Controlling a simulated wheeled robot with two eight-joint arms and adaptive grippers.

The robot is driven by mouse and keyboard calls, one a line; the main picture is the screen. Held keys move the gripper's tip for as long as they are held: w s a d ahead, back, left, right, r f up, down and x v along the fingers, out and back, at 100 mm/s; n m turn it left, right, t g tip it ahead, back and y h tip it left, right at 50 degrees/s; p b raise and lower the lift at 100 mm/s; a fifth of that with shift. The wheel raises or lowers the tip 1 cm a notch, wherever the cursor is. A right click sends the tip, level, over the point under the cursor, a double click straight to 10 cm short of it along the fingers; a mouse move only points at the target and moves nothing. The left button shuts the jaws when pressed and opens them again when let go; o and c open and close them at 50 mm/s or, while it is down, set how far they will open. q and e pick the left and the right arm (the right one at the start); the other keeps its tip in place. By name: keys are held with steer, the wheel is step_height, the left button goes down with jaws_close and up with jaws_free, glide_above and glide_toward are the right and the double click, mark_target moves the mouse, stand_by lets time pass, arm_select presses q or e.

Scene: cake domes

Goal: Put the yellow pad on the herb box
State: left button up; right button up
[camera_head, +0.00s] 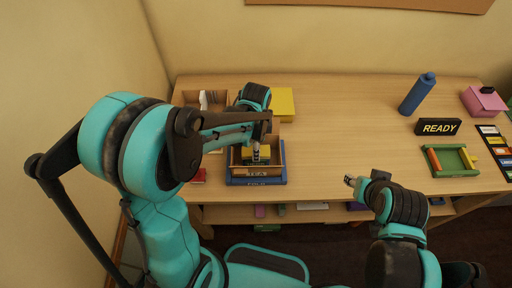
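A flat yellow block (284,102), which may be the yellow pad, lies at the back of the table, right of my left wrist. An open wooden box (257,174) labelled TEA stands on a blue base (283,178). A small yellow thing (262,153) shows in this box, at my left gripper (256,153). My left gripper points down into the box; whether its fingers hold the yellow thing is too small to tell. No label reading herb is legible. My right gripper (350,181) is by the table's front edge, away from these things; its fingers are too small to read.
Another open wooden box (188,97) with white contents stands at the back left, partly behind my arm. A red item (199,176) lies front left. A blue bottle (418,94), READY sign (438,127), green tray (450,173) and pink box (483,101) stand right. The middle is clear.

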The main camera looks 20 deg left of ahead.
arm_select(q)
steer(key=shift+f, duration=0.15)
stand_by(0.4)
steer(key=o, duration=0.9)
steer(key=shift+c, duration=1.3)
step_height(320, 180, up, 11)
steer(key=p, duration=0.7)
steer(key=shift+f+p, duration=0.15)
steer(key=shift+p, duration=0.2)
